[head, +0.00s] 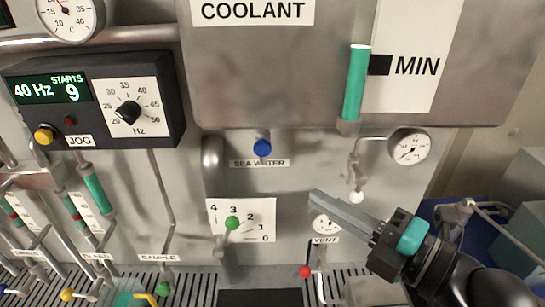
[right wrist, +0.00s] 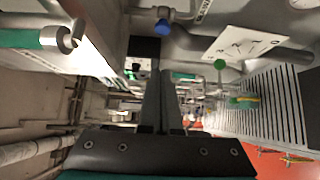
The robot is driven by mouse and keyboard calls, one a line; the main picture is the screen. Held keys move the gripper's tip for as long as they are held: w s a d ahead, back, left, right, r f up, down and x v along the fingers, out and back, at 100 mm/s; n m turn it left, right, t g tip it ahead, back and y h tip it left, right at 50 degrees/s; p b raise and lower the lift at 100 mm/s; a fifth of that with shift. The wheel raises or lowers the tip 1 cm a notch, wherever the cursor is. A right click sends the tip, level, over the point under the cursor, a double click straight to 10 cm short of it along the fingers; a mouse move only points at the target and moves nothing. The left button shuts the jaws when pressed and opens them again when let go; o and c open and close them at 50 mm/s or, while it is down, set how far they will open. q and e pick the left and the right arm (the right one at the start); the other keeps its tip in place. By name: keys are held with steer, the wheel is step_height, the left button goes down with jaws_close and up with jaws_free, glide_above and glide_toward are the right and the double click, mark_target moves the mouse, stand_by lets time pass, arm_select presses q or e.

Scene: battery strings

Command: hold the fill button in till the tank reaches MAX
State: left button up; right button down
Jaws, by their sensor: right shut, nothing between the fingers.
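The grey coolant tank (head: 290,60) fills the top of the head view. Its teal sight tube (head: 355,85) stands beside the MIN mark (head: 380,65); the visible teal top is slightly above that mark. The MAX mark is out of view. No button labelled fill can be read. A blue round knob (head: 262,148) sits by the SEA WATER label; it also shows in the right wrist view (right wrist: 163,28). My right gripper (head: 316,196) is shut and empty, below and right of the blue knob, apart from it. My left gripper is not in view.
A white dial plate with a green knob (head: 232,223) lies left of my right gripper. A VENT gauge with a red knob (head: 305,271) is below it. A white-tipped valve (head: 356,197) and round gauge (head: 410,147) are above right. The JOG box (head: 95,100) is at left.

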mark_target(268, 148)
steer(key=shift+w+d+b+x, duration=0.35)
steer(key=shift+b+x, duration=0.9)
steer(key=shift+x, duration=0.9)
steer(key=shift+w+d+b+x, duration=0.3)
steer(key=shift+b+x, duration=1)
steer(key=shift+x, duration=0.85)
steer(key=shift+w+d+b+x, duration=0.35)
steer(key=shift+b+x, duration=0.9)
steer(key=shift+x, duration=0.9)
steer(key=shift+w+f+b, duration=0.1)
steer(key=shift+w+b, duration=0.2)
steer(key=shift+w, duration=0.55)
steer(key=shift+d, duration=0.1)
stand_by(0.6)
